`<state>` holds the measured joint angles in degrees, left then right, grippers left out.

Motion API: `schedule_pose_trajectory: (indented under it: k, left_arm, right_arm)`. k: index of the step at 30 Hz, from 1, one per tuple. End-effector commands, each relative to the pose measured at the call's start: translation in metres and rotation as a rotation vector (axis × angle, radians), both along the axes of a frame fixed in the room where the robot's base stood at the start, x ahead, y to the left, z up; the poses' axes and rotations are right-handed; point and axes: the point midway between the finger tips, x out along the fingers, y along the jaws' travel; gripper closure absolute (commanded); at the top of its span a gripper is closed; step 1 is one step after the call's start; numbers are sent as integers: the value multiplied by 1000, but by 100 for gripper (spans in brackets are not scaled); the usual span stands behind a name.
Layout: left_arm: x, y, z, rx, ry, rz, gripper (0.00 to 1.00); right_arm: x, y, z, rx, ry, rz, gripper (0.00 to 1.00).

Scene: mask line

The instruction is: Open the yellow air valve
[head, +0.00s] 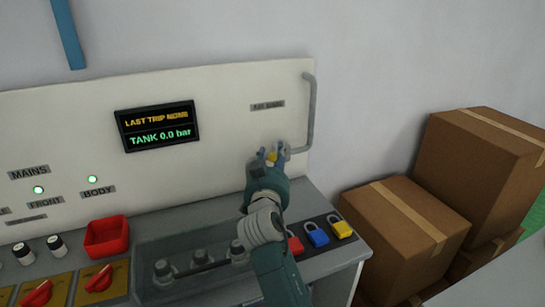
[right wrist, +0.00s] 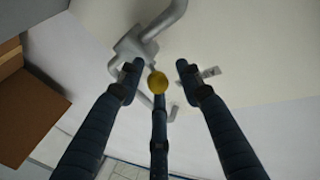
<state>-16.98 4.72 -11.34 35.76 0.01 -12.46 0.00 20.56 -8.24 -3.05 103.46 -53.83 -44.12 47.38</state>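The yellow air valve (head: 272,157) is a small yellow part at the lower end of a grey pipe (head: 309,115) on the right of the cream panel. In the right wrist view its round yellow end (right wrist: 157,82) shows near the grey valve body (right wrist: 135,45). My right gripper (head: 270,154) is at the valve, its blue fingers spread to both sides of the yellow part. In the right wrist view, the right gripper (right wrist: 159,78) has gaps between its two side fingers and the yellow part. The third finger is below it; contact there is unclear. My left gripper is out of view.
The panel's display (head: 158,127) reads "TANK 0.0 bar". Below are a red bin (head: 106,237), red rotary switches (head: 98,279), a clear-covered box (head: 190,262), and red, blue and yellow padlocks (head: 317,235). Cardboard boxes (head: 400,235) stand at the right.

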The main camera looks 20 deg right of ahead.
Motion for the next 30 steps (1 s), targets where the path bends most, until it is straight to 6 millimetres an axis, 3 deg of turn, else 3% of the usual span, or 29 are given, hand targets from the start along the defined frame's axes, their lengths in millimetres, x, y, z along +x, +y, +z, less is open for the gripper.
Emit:
schedule_pose_trajectory:
  k: [5, 16, 21, 30]
  left_arm:
    - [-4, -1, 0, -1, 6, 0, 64]
    - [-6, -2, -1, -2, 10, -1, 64]
    - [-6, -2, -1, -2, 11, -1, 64]
    - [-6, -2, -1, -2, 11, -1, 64]
  right_arm:
    - [0, 0, 19, 2, -5, -2, 64]
    - [1, 0, 87, 1, -7, 0, 64]
    - [1, 1, 100, 1, -4, 1, 64]
    - [1, 1, 101, 0, -2, 1, 66]
